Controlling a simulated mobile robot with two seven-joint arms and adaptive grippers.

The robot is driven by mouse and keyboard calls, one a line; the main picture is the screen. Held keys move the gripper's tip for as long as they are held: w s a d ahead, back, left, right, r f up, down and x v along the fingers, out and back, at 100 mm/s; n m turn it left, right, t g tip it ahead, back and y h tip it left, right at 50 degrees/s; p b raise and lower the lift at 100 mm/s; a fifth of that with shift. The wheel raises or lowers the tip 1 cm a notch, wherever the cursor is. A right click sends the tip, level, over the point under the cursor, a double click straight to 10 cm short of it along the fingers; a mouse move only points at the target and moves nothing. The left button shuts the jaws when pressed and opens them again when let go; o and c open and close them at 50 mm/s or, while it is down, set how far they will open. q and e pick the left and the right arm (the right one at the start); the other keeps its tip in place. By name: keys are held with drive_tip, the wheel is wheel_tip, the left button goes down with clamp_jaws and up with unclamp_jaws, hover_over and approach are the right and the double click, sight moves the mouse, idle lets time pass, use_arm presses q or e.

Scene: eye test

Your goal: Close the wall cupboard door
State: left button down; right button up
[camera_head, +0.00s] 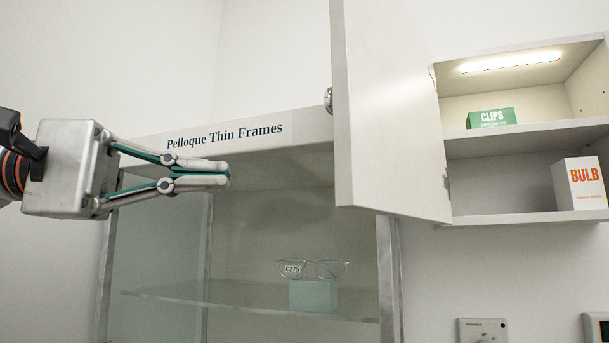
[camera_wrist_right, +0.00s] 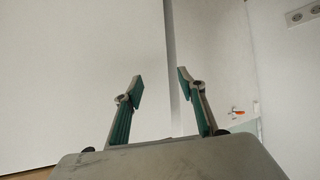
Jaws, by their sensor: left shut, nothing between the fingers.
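The wall cupboard (camera_head: 540,137) hangs at the right of the head view. Its white door (camera_head: 391,110) stands wide open, swung out on the cupboard's left side, with a round metal knob (camera_head: 328,100) at its left edge. My left gripper (camera_head: 228,175) is shut and empty, left of the door and apart from it, in front of the display cabinet. My right gripper (camera_wrist_right: 160,82) shows only in the right wrist view; its fingers are apart with nothing between them. A pale flat panel lies behind those fingers; I cannot tell which surface it is.
The cupboard holds a green CLIPS box (camera_head: 491,118) and a white BULB box (camera_head: 580,184) under a lit lamp (camera_head: 510,62). A glass display cabinet (camera_head: 250,130) with eyeglasses (camera_head: 313,268) on a block stands below left. A wall switch plate (camera_head: 482,330) is below the cupboard.

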use_arm(q)
drive_tip(key=d+p, duration=0.2)
drive_tip(key=d, duration=1.1)
drive_tip(key=shift+s, duration=0.4)
drive_tip(key=shift+s+d, duration=0.15)
